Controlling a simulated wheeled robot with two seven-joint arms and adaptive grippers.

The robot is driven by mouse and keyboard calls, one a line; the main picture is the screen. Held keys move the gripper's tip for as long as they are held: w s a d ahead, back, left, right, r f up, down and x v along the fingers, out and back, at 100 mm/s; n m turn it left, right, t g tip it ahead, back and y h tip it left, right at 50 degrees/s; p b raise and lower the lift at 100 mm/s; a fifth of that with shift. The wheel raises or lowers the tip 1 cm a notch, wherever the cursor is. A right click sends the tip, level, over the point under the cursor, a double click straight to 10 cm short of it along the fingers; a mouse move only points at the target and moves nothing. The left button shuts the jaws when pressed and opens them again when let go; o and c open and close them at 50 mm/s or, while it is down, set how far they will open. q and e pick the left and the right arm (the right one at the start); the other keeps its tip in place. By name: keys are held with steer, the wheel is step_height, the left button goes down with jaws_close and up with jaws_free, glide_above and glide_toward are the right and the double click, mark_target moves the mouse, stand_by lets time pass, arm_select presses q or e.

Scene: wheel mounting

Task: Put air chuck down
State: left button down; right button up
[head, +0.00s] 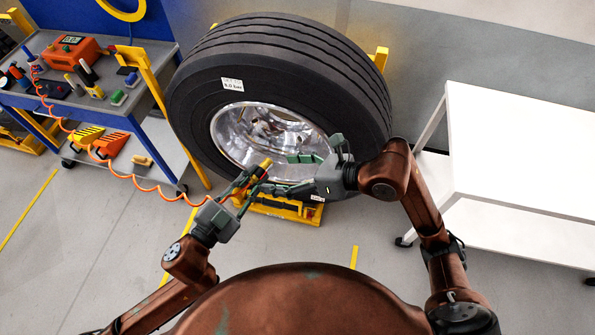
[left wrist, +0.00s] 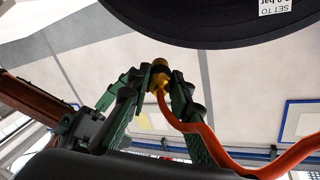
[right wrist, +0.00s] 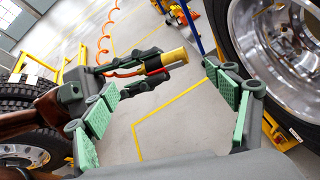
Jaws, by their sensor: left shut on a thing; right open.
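My left gripper (head: 243,187) is shut on the air chuck (head: 266,164), a brass-yellow piece with an orange hose. The left wrist view shows the chuck (left wrist: 160,73) between the green fingertips. In the right wrist view the chuck (right wrist: 173,57) points toward the space between my right fingers, apart from them. My right gripper (head: 298,172) is open and empty in front of the wheel rim. The coiled orange hose (head: 130,179) runs from the left gripper back to the tool cart (head: 160,100) at the left.
A large wheel (head: 277,85) with a black tyre and shiny rim stands on a yellow stand (head: 275,208). An orange compressor (head: 72,50) and several small tools are on the cart top. A white table (head: 520,150) stands at the right. Grey floor is clear at the left front.

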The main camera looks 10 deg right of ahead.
mark_target(264, 172)
steer(key=x, duration=0.5)
steer(key=shift+w+a+f, duration=0.15)
steer(key=shift+a+f, duration=0.05)
steer(key=shift+a, duration=0.1)
arm_select(q)
steer(key=shift+r, duration=0.1)
arm_select(e)
steer(key=c, duration=1.3)
arm_select(q)
steer(key=c, duration=1.9)
jaws_free()
steer(key=shift+o, duration=1.1)
